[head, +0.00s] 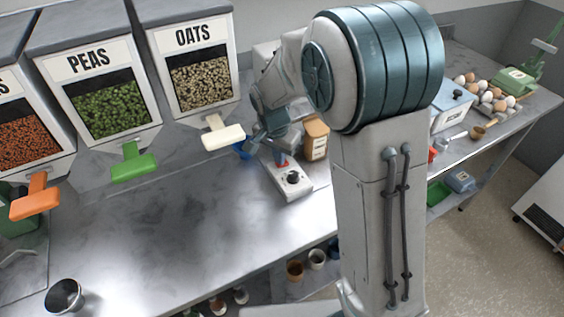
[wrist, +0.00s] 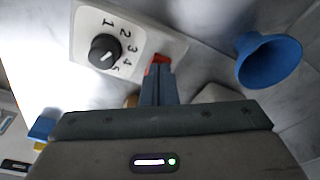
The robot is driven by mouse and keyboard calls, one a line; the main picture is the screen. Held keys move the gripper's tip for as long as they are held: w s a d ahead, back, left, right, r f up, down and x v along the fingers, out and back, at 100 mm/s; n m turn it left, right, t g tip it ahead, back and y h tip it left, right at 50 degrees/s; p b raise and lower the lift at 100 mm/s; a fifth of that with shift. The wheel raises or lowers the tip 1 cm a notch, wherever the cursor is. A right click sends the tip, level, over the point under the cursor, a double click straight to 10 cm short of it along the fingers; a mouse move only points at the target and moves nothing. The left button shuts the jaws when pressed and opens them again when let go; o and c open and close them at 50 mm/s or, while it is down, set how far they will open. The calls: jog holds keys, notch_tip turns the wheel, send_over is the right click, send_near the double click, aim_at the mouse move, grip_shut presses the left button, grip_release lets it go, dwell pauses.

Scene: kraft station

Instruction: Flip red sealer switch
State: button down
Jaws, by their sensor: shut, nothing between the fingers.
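The sealer (head: 292,180) is a pale unit with a black dial, standing on the steel counter right of the oats dispenser. Its red switch (head: 282,162) shows as a small red spot just below my gripper (head: 275,148). In the wrist view the sealer's white face (wrist: 125,38) carries a black dial (wrist: 104,52) with numbers. The red switch (wrist: 160,58) is at the tips of my gripper (wrist: 157,72). My fingers are shut and cover part of the switch. They look touching or very close to it; I cannot tell which. The switch's position is not clear.
A blue funnel (wrist: 268,60) is right of the fingers in the wrist view. Dispensers with orange, green (head: 134,165) and cream (head: 222,135) handles line the back. A metal cup (head: 64,296) is at front left. The counter's middle is clear.

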jog(key=shift+f, duration=0.2)
jog(key=shift+r, duration=0.15)
jog(key=shift+r+p, duration=2.15)
jog(key=shift+r, duration=1.3)
jog(key=shift+s, duration=0.1)
jog(key=s+d+r+n+t, duration=0.1)
jog(key=s+d+r+n, duration=0.2)
jog(key=s, duration=0.8)
jog(key=s+d+r+n+t+y, duration=0.1)
jog(key=s+d+r+n, duration=0.3)
jog(key=s, duration=0.6)
jog(key=shift+s+d+r, duration=0.35)
jog(key=shift+d+r, duration=0.85)
jog(key=shift+d, duration=0.5)
